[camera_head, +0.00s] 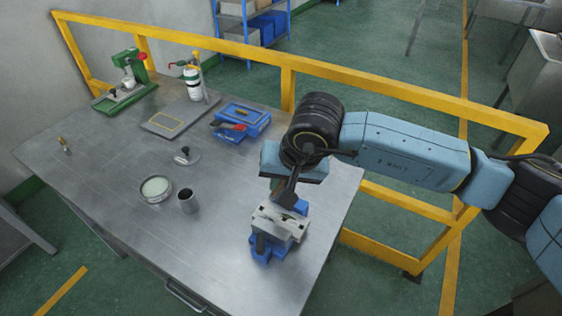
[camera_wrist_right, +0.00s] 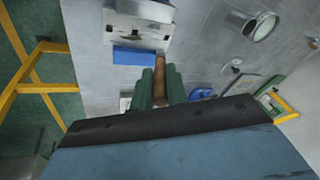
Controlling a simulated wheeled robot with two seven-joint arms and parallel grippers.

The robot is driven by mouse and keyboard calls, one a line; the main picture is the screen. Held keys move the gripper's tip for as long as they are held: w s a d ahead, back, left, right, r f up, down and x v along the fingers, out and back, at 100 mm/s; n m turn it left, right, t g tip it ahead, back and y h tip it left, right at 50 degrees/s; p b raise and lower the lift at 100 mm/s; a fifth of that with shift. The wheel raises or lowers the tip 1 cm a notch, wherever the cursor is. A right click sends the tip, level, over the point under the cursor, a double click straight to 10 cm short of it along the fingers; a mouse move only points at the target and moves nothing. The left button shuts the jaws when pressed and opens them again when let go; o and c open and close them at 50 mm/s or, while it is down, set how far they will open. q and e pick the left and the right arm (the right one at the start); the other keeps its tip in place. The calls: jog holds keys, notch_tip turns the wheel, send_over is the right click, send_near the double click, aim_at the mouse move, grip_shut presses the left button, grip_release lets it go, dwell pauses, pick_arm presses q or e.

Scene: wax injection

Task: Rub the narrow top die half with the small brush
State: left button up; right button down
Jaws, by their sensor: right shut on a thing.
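The grey die block (camera_head: 280,222) sits on a blue holder (camera_head: 262,248) at the table's right front. I cannot clearly separate its narrow top half; the pale block also shows at the top of the right wrist view (camera_wrist_right: 140,32). My right gripper (camera_head: 286,193) is just above and behind the die, pointing down. In the right wrist view its green fingers (camera_wrist_right: 160,88) are shut on a brown handle, which I take for the small brush (camera_wrist_right: 160,66). The brush's bristles are hidden, so I cannot tell whether they touch the die. My left gripper is not in view.
A blue tray (camera_head: 246,116), a grey plate (camera_head: 176,120) and a green press (camera_head: 126,92) are farther back. A yellow rail (camera_head: 340,82) runs behind. The table's left front is clear.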

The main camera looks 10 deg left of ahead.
jog(key=shift+r+p, duration=0.6)
jog(key=shift+r, duration=1.65)
jog(key=shift+w, duration=0.1)
